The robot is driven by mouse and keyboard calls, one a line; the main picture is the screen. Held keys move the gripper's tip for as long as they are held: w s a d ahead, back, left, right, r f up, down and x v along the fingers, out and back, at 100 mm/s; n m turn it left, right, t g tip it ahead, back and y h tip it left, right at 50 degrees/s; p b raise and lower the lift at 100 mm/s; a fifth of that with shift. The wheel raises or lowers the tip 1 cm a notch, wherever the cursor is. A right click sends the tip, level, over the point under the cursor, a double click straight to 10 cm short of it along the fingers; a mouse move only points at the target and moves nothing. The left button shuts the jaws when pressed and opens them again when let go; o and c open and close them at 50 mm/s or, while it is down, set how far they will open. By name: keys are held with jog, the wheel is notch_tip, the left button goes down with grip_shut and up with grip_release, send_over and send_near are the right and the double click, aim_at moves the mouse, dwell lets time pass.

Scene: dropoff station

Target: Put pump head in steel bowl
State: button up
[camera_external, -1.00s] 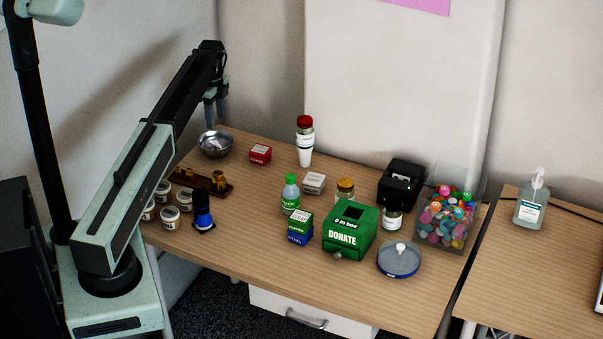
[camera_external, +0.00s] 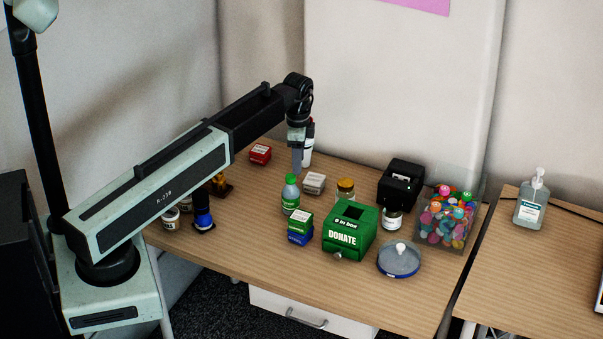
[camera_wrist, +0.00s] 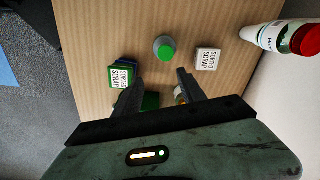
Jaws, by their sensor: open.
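My gripper (camera_external: 297,168) points down, open and empty, over the table's middle near the green-capped bottle (camera_external: 291,194). In the wrist view my gripper's fingers (camera_wrist: 158,82) are spread, with the green cap (camera_wrist: 166,50) just beyond the tips. The steel bowl is hidden behind my arm. I see no loose pump head that I can pick out; a white pump top (camera_external: 539,178) sits on the clear sanitizer bottle (camera_external: 530,208) at the far right.
The green donation box (camera_external: 348,232), green and blue boxes (camera_external: 300,228), white box (camera_external: 314,183) and red box (camera_external: 260,154) stand around my gripper. The front edge has bare room.

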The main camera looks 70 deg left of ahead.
jog(key=s+d+n, duration=0.2)
jog(key=s+d, duration=0.1)
jog(key=d, duration=1.6)
jog(key=s+d+n, duration=0.3)
jog(key=d, duration=1.6)
jog(key=shift+s, duration=0.35)
